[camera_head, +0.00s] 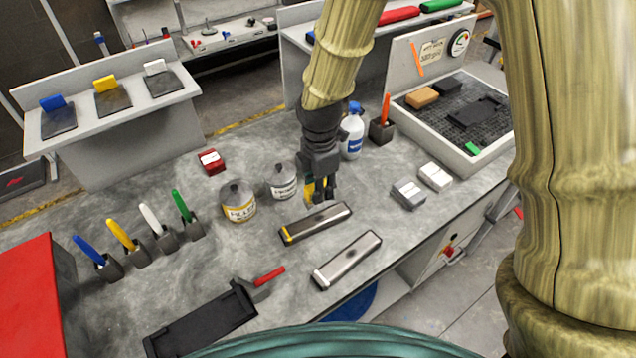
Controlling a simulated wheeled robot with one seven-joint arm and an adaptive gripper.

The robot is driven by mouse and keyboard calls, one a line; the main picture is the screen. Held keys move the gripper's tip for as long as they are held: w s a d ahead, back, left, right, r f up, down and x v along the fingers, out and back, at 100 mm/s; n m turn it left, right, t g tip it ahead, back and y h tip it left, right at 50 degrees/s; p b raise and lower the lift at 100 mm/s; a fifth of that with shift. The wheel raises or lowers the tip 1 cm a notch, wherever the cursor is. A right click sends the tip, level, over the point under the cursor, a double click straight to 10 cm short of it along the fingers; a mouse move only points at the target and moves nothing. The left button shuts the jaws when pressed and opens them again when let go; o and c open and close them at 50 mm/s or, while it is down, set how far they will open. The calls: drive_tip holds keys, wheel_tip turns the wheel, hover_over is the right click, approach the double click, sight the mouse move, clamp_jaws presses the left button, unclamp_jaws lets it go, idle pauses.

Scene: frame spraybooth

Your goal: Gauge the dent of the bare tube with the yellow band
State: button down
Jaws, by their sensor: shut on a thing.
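The bare metal tube with the yellow band (316,223) lies on the grey bench, its yellow band at its left end. A dark spot shows on its top near the middle; I cannot tell its depth. A second bare tube (347,260) lies in front of it, with no yellow band visible. My gripper (320,195) points down just behind the banded tube's right half. It is shut on a small yellow thing (309,189), mostly hidden by the dark fingers. I cannot tell whether this thing touches the bench or the tube.
A filler can (238,203) and a second can (281,182) stand left of my gripper. A spray bottle (353,135) stands behind it. Grey and white blocks (407,194) lie to the right. A black tray (200,322) and a red-handled tool (268,275) are at front left.

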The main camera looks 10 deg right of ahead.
drive_tip(key=shift+w+f+b, duration=0.25)
drive_tip(key=shift+f+b, duration=0.15)
drive_tip(key=shift+f, duration=0.4)
drive_tip(key=shift+s+f+b, duration=0.2)
drive_tip(key=shift+f+b, duration=0.4)
drive_tip(key=shift+b, duration=0.1)
drive_tip(key=shift+f+b, duration=1.55)
drive_tip(key=shift+f, duration=0.25)
drive_tip(key=shift+w+p, duration=0.1)
drive_tip(key=shift+p, duration=0.25)
drive_tip(key=shift+f, duration=0.55)
drive_tip(key=c, duration=1.1)
unclamp_jaws()
wheel_tip(320, 180, up, 12)
drive_tip(key=shift+r, duration=0.1)
